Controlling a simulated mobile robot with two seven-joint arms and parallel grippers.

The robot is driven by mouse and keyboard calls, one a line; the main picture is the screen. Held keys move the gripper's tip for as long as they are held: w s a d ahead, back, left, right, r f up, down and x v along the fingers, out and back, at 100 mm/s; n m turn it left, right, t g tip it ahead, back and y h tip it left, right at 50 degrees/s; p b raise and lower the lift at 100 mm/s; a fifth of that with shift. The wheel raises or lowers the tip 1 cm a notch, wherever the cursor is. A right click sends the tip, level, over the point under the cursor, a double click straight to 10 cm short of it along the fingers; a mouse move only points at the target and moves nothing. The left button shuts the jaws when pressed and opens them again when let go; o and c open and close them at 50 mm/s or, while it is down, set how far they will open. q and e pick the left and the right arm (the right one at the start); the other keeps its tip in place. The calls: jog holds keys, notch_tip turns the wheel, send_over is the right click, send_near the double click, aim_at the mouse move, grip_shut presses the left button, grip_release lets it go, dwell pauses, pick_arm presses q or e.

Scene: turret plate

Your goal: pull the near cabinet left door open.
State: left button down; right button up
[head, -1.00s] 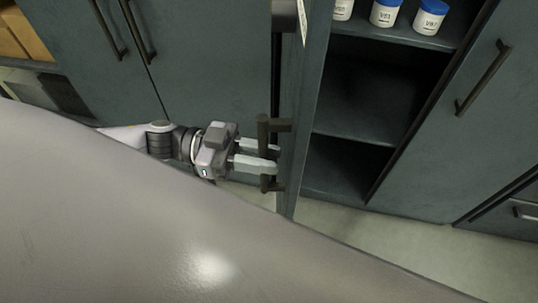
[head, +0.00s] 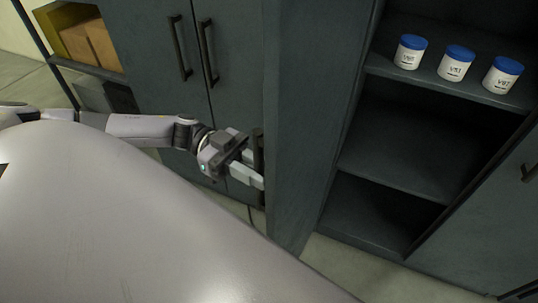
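The near cabinet's left door (head: 315,100) stands swung out, left of the open shelf compartment. It is seen at a steep angle, with its handle side facing left. The dark bar handle (head: 258,148) is on that side and partly hidden by the fingers. My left gripper (head: 252,172) reaches in from the left, with its pale fingers around the handle and apparently closed on it. Its fingertips are partly hidden at the door. My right gripper is not in view.
Three white jars with blue lids (head: 455,63) stand on the upper shelf (head: 440,85). The lower shelves look empty. A closed cabinet with two bar handles (head: 207,52) is behind my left arm. Cardboard boxes (head: 88,42) sit at the upper left. My grey body fills the foreground.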

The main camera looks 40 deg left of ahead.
pick_arm(q)
jog(key=shift+a, duration=0.35)
jog(key=c, duration=1.1)
grip_release()
jog(key=a+b, duration=0.1)
jog(key=a, duration=0.6)
jog(key=shift+s, duration=0.2)
